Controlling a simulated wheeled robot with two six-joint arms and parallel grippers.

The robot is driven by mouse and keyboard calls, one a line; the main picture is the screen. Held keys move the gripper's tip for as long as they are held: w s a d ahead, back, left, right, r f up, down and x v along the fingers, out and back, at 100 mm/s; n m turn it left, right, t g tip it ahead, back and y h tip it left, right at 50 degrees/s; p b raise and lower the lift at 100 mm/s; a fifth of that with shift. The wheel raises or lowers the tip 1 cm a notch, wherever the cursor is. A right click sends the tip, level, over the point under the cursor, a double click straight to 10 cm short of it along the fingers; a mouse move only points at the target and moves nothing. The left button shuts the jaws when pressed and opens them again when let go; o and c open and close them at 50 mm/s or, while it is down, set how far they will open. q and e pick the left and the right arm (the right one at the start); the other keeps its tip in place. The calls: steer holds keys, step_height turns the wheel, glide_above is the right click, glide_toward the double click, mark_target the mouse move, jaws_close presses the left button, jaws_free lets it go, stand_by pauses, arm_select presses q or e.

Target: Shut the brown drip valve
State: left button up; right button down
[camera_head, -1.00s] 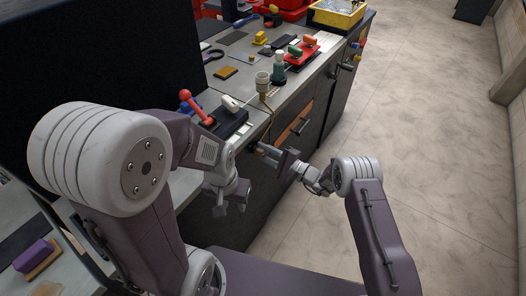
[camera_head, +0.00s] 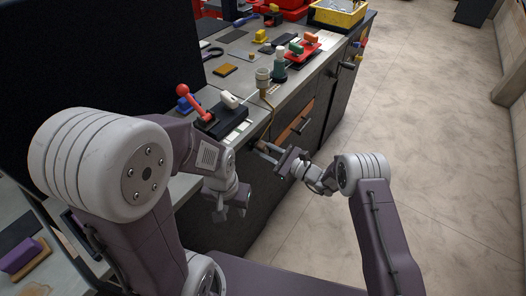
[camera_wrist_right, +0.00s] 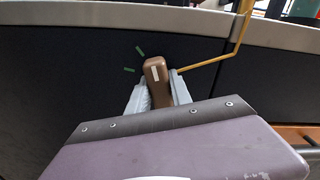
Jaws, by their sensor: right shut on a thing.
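The brown drip valve's handle (camera_wrist_right: 155,72) shows in the right wrist view, a brown lever with a pale stripe, standing out from the dark cabinet front. My right gripper (camera_wrist_right: 157,92) is shut on it, one finger on each side. In the head view my right gripper (camera_head: 262,148) is at the cabinet front, and the valve handle is hard to make out there. Two green marks (camera_wrist_right: 134,60) lie on the dark panel, left of the handle. My left gripper (camera_head: 231,208) hangs empty in front of the cabinet, its fingers apart.
A thin brown pipe (camera_wrist_right: 213,59) runs up from beside the valve to the counter. A pale cup-like fitting (camera_head: 263,78) stands on the counter edge above. A red-knobbed lever (camera_head: 183,90) and dark block stand left of it. The floor (camera_head: 420,120) at right is clear.

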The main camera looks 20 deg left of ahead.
steer(key=shift+f+m, duration=0.15)
steer(key=shift+m, duration=1.15)
steer(key=shift+s+b, duration=0.1)
steer(key=shift+b, duration=0.2)
steer(key=c, duration=1.2)
jaws_free()
steer(key=shift+o, duration=0.2)
steer(key=shift+d, duration=0.4)
steer(key=v, duration=0.8)
